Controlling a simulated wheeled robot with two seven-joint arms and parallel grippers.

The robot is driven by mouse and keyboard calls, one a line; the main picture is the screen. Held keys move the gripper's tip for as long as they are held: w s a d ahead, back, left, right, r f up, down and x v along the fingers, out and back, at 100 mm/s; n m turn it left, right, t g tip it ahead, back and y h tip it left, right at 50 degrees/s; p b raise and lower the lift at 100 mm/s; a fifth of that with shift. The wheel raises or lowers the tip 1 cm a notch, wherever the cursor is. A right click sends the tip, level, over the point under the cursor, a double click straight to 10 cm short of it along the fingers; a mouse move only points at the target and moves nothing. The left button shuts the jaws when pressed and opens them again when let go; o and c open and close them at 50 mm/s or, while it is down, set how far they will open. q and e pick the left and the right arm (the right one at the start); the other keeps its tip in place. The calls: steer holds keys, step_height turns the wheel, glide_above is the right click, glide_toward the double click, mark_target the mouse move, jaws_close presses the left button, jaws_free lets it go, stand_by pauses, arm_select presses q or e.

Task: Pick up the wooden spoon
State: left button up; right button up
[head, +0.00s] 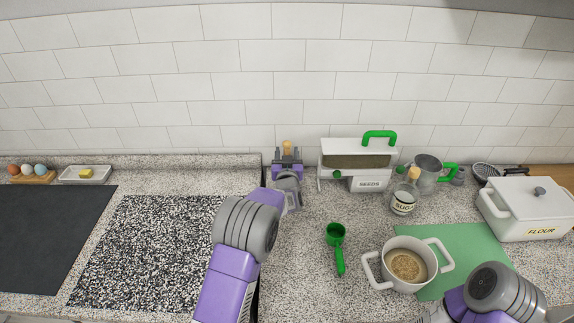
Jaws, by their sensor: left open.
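My left gripper (287,158) is open near the tiled back wall, at the far edge of the counter. A small tan, wood-coloured piece (287,146) shows at its fingertips, looking upright. It may be part of the wooden spoon; the rest is hidden by the gripper, and I cannot tell whether the fingers touch it. No other wooden spoon shows clearly. My right arm comes in at the bottom right, but its gripper is not in view.
A green scoop (337,246) lies mid-counter. To its right are a white pot (433,247) on a green mat (478,240), a sugar jar (404,202), a white green-handled box (345,145), a grey mug (427,172) and a flour container (520,218). Eggs (27,169) and a butter dish (100,176) sit far left.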

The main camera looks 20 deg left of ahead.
arm_select(q)
jaws_close()
stand_by(0.5)
